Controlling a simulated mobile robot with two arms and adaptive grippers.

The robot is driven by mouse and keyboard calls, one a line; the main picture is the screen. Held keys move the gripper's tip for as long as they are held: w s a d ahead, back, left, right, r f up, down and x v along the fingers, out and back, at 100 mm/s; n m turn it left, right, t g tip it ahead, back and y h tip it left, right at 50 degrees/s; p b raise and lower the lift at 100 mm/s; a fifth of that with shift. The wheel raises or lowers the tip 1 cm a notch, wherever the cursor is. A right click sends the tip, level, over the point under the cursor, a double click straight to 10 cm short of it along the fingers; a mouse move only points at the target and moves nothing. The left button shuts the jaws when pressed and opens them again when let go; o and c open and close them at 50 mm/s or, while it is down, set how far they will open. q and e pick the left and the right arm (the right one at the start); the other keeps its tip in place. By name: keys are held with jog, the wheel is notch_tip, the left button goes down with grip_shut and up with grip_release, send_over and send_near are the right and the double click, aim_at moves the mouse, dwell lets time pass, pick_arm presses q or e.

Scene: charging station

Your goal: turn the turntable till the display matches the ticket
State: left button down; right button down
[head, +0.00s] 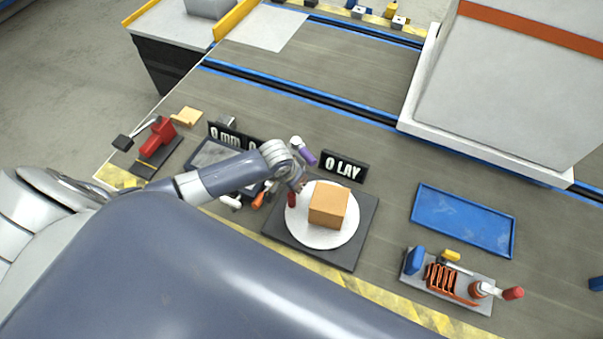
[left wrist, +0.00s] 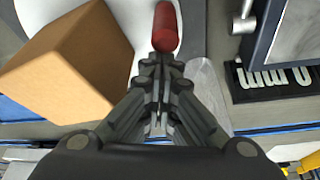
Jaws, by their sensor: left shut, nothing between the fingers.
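The turntable (head: 318,237) is a white round disc on a dark square base (head: 367,238). A brown box (head: 329,205) sits on the disc; it also shows in the left wrist view (left wrist: 75,60). A red handle (head: 292,199) stands at the disc's left edge and shows at the fingertips in the left wrist view (left wrist: 165,28). The display (head: 343,166) behind the turntable reads "0 LAY". My left gripper (left wrist: 158,120) is shut and empty, close to the red handle; I cannot tell whether they touch. My right gripper is not in view. I cannot make out a ticket.
A second display (head: 226,135) reading "0 mm" stands to the left, partly hidden by my left arm. A blue tray (head: 463,220) and a grey tool board (head: 449,281) lie to the right. A large white machine (head: 510,85) stands at the back right.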

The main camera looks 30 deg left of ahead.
aim_at(295, 200)
pick_arm(q)
jog(key=shift+s+d+r+n+y+p, duration=0.1)
jog(key=shift+s+n+y+p, duration=0.2)
jog(key=shift+s+n+p, duration=0.75)
jog(key=shift+s+r+n+y+p, duration=0.1)
jog(key=shift+s+n+y+p, duration=0.4)
jog(key=shift+p, duration=1)
jog(key=n+p, duration=0.1)
jog(key=s+n+p, duration=0.1)
jog(key=shift+s+d+f+n+p, duration=0.1)
jog(key=shift+s+d+n+p, duration=0.05)
jog(key=shift+d+n+p, duration=0.15)
jog(key=shift+s, duration=0.15)
jog(key=shift+s+d+f+p, duration=0.15)
jog(key=shift+s+p, duration=0.2)
jog(key=shift+p, duration=0.3)
jog(key=shift+s, duration=0.1)
